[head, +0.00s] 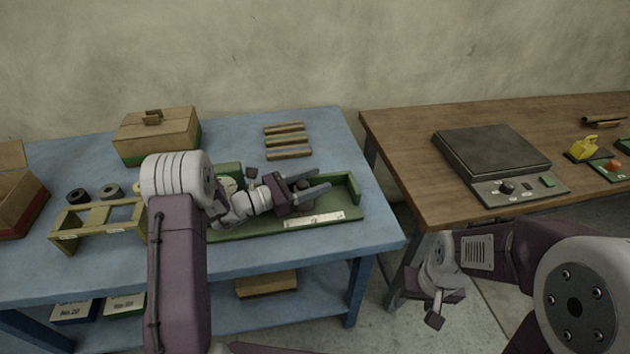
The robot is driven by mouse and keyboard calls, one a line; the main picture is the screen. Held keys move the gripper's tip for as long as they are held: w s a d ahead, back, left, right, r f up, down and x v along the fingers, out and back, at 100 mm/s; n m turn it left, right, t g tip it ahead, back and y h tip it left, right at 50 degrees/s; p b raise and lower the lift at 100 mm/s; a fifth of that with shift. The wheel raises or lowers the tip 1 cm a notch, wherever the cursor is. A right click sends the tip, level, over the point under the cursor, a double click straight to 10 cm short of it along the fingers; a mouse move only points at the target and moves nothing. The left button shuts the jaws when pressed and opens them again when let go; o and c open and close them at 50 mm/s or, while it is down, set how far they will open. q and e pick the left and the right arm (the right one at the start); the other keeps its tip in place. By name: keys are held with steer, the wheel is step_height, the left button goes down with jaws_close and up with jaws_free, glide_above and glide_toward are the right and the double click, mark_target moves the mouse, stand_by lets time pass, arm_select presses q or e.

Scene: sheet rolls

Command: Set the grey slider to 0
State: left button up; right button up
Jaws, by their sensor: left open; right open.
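A green device (345,213) lies on the blue table, with a pale scale strip (314,219) along its front right edge. The strip's markings are too small to read. A dark grey knob (303,184), perhaps the grey slider, shows in part between the fingers of my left gripper (321,182). That gripper is open and reaches over the device from the left, pointing right. Whether its fingers touch the knob I cannot tell. My arm hides much of the device's left part. My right gripper (441,307) is open and empty, low in front of the brown table.
On the blue table (225,262) are a lidded box (157,135), several rolls behind a wooden stand (100,219), and wooden bars (287,141). The brown table (400,135) holds a dark scale-like device (492,150) and a yellow item (586,148). A gap separates the tables.

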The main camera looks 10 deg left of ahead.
arm_select(q)
steer(key=v, duration=0.9)
